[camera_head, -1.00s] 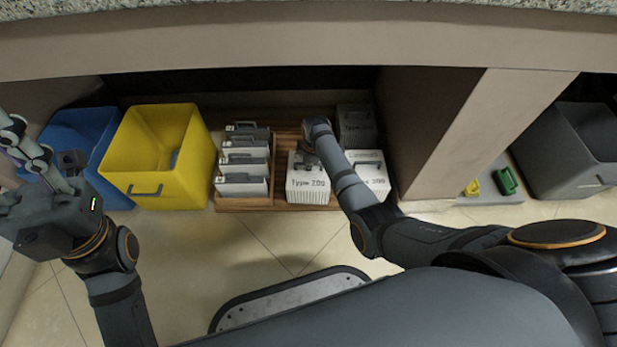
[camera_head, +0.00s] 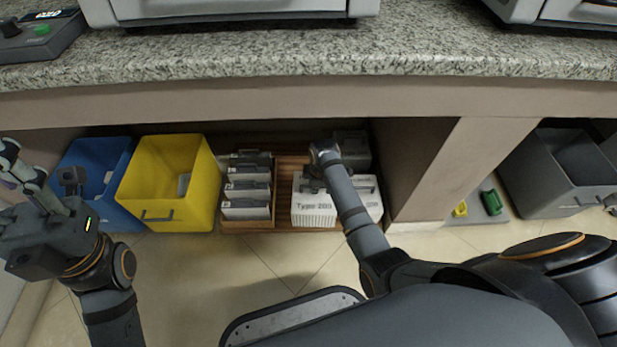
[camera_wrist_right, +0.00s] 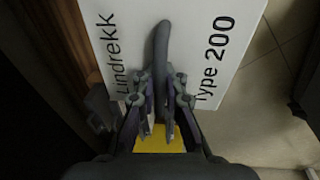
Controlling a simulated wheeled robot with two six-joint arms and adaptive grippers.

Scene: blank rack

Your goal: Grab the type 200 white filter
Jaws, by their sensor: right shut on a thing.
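The type 200 white filter (camera_head: 311,213) is a white box with a vented front and a dark handle, standing at the front of a wooden base in the low bay. Its label "Type 200" also shows on the white top in the right wrist view (camera_wrist_right: 230,40). My right gripper (camera_head: 318,178) is above it, largely hidden by my own wrist. In the right wrist view its fingers (camera_wrist_right: 160,118) are closed around the filter's dark handle (camera_wrist_right: 161,55). I cannot tell whether the filter is lifted. My left gripper (camera_head: 45,195) is far left, away from the filter; its fingers are unclear.
Another white filter (camera_head: 368,194) sits close on the right, partly behind my arm. A rack of upright filters (camera_head: 246,207) and a yellow bin (camera_head: 165,212) stand left. A bay divider (camera_head: 432,170) stands right, and the granite counter (camera_head: 300,55) overhangs the bay.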

